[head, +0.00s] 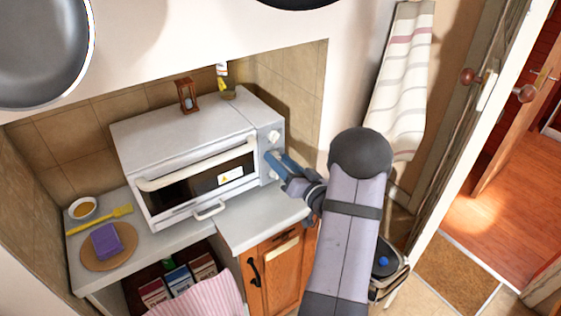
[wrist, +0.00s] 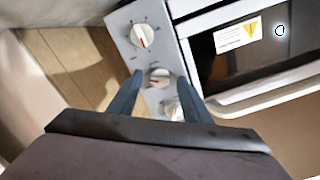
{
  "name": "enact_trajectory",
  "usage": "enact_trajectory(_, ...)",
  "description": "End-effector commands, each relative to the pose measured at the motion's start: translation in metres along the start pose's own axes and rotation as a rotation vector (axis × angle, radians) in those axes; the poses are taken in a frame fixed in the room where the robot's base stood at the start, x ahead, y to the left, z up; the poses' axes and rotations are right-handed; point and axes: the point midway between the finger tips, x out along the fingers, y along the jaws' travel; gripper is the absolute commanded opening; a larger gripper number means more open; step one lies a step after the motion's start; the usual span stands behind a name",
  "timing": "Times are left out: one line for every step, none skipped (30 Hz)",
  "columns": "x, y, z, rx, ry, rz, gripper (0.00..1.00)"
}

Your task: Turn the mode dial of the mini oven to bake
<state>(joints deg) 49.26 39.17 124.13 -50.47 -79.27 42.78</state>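The mini oven (head: 180,130) stands on the counter with its door shut. Its control panel (head: 266,134) on the right carries three round white dials in a column. The wrist view looks turned about upside down. There I see the dial farthest from me (wrist: 142,36) with a red mark, the middle dial (wrist: 159,77) with a red mark, and a third dial (wrist: 174,109) partly hidden. My gripper (wrist: 160,80) is open, its blue fingers on either side of the middle dial. I cannot tell whether they touch it. The panel's lettering is too small to read. My gripper (head: 273,158) covers the middle dial in the head view.
The oven door handle (head: 197,164) runs along the top of the door. A striped towel (head: 402,80) hangs at the right. The wall stands close beside the panel.

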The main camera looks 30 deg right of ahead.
Motion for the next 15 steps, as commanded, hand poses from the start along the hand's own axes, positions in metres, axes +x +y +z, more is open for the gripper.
enact_trajectory(0.000, 0.000, 0.000, 0.000, 0.000, 0.000, 0.44)
enact_trajectory(-0.001, 0.000, 0.000, 0.000, 0.000, 0.001, 0.44)
enact_trajectory(-0.002, 0.000, 0.000, 0.000, 0.000, 0.001, 0.44)
enact_trajectory(-0.003, 0.001, 0.000, 0.000, 0.000, 0.001, 0.44)
enact_trajectory(-0.004, 0.001, 0.000, 0.000, 0.000, 0.001, 0.44)
enact_trajectory(-0.007, 0.001, 0.000, 0.000, 0.001, 0.002, 0.44)
enact_trajectory(-0.010, 0.002, 0.001, 0.000, 0.001, 0.003, 0.44)
enact_trajectory(-0.013, 0.002, 0.001, 0.000, 0.001, 0.004, 0.44)
enact_trajectory(-0.018, 0.002, 0.001, 0.000, 0.001, 0.003, 0.44)
enact_trajectory(-0.022, 0.002, 0.001, 0.000, 0.001, 0.004, 0.44)
enact_trajectory(-0.026, 0.002, 0.001, 0.000, 0.002, 0.005, 0.44)
enact_trajectory(-0.032, 0.002, 0.001, 0.000, 0.001, 0.004, 0.44)
enact_trajectory(-0.036, 0.003, 0.001, 0.000, 0.002, 0.004, 0.44)
enact_trajectory(-0.040, 0.003, 0.001, -0.001, 0.003, 0.004, 0.44)
enact_trajectory(-0.046, 0.002, 0.001, 0.000, 0.002, 0.003, 0.44)
